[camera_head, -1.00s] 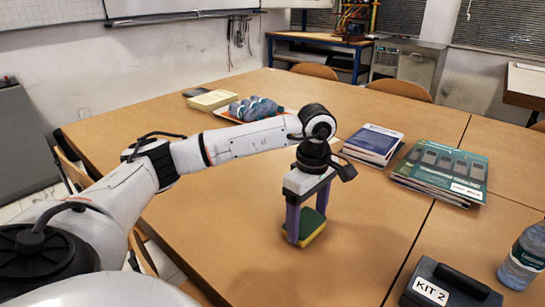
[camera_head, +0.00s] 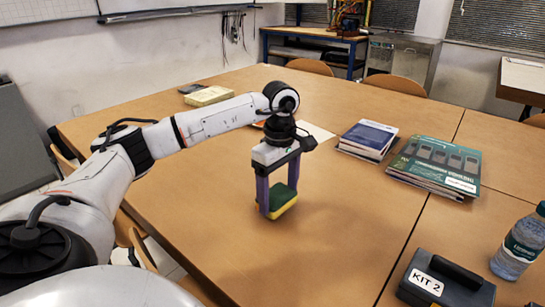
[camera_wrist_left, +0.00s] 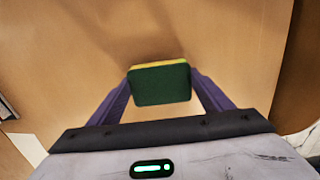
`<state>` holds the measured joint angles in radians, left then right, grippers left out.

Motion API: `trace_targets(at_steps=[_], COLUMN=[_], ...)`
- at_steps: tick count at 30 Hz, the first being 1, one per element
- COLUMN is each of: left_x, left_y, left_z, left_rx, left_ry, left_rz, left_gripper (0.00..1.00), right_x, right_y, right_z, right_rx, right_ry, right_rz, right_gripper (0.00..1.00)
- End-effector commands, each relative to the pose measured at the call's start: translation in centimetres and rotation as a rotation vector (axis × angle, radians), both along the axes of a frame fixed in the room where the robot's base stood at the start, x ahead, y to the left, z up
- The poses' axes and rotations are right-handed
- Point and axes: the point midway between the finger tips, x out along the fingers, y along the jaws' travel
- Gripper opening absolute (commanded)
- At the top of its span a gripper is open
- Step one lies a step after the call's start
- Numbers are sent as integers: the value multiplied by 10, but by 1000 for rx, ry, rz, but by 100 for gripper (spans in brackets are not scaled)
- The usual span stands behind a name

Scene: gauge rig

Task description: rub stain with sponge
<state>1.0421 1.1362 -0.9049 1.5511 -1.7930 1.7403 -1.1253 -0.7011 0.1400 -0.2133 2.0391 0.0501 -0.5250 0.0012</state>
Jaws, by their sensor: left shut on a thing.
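My left gripper (camera_head: 276,198) is shut on a sponge (camera_head: 284,196) with a green top and a yellow underside. It holds the sponge between two purple fingers, low over the wooden table (camera_head: 330,240). I cannot tell whether the sponge touches the tabletop. In the left wrist view the sponge (camera_wrist_left: 160,85) sits between the fingertips of the left gripper (camera_wrist_left: 160,88), its green face towards the camera and a yellow edge beyond. I cannot make out a stain in either view; the sponge or arm may cover it. My right gripper is not in view.
Two stacks of books, one blue (camera_head: 369,138) and one green (camera_head: 436,165), lie right of the gripper. A black KIT 2 case (camera_head: 446,283) and a water bottle (camera_head: 518,245) stand at the front right. A yellowish book (camera_head: 209,96) lies far back. The table around the sponge is clear.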

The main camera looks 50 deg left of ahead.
Motion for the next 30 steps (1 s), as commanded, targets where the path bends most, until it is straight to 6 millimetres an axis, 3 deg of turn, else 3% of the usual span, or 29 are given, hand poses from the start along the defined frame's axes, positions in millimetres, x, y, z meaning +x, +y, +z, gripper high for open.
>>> trace_targets(at_steps=[3,18,30], left_x=[-2,-6,-6], left_y=[1,5,5], left_z=[14,57,59], left_rx=[1,-1,-1], left_ry=[3,1,1], left_rz=[2,11,12], left_gripper=[55,55,55], right_x=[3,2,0], right_y=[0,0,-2], right_z=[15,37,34], right_rx=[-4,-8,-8], right_ry=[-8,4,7], right_rz=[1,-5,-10], right_gripper=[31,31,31])
